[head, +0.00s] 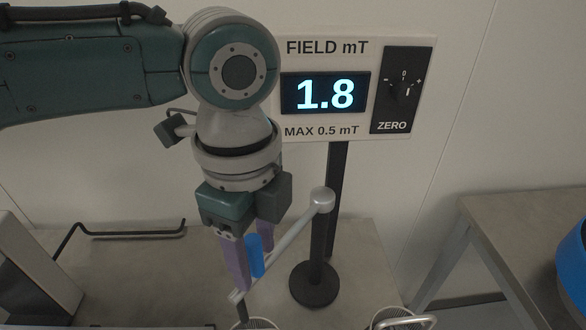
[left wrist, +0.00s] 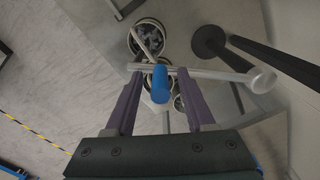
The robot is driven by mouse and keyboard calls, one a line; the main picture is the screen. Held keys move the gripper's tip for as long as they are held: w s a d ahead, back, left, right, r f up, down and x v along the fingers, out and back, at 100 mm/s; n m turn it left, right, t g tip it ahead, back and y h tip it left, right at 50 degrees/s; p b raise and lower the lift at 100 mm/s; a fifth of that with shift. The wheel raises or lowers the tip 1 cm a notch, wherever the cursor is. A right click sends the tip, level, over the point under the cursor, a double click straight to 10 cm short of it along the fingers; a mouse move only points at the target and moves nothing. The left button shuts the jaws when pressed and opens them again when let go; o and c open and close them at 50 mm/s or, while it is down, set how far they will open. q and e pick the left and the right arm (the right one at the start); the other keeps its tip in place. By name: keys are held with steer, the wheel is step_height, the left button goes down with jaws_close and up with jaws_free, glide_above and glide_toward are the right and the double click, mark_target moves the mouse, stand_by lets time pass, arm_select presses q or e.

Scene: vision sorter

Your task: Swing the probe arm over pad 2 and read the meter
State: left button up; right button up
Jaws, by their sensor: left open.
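The silver probe arm (head: 290,236) reaches from a round hub (head: 322,200) on the right down to the left; it also shows in the left wrist view (left wrist: 215,74). A blue grip (head: 254,256) sits on it. My left gripper (head: 256,268) is open, its purple fingers on either side of the blue grip. In the left wrist view the blue grip (left wrist: 160,88) lies between the fingers, with gaps on both sides. The meter (head: 324,93) reads 1.8 under "FIELD mT", above "MAX 0.5 mT". I cannot make out any pad numbers. My right gripper is not in view.
A ZERO knob (head: 403,90) is right of the display. A black post and round base (head: 314,286) stand on the bench. Round containers lie below the arm; one (left wrist: 148,38) holds dark pieces. Another bench (head: 520,225) with a blue object (head: 573,262) stands right.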

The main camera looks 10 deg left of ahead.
arm_select(q)
steer(key=shift+f, duration=0.15)
jaws_close()
stand_by(0.4)
stand_by(1.0)
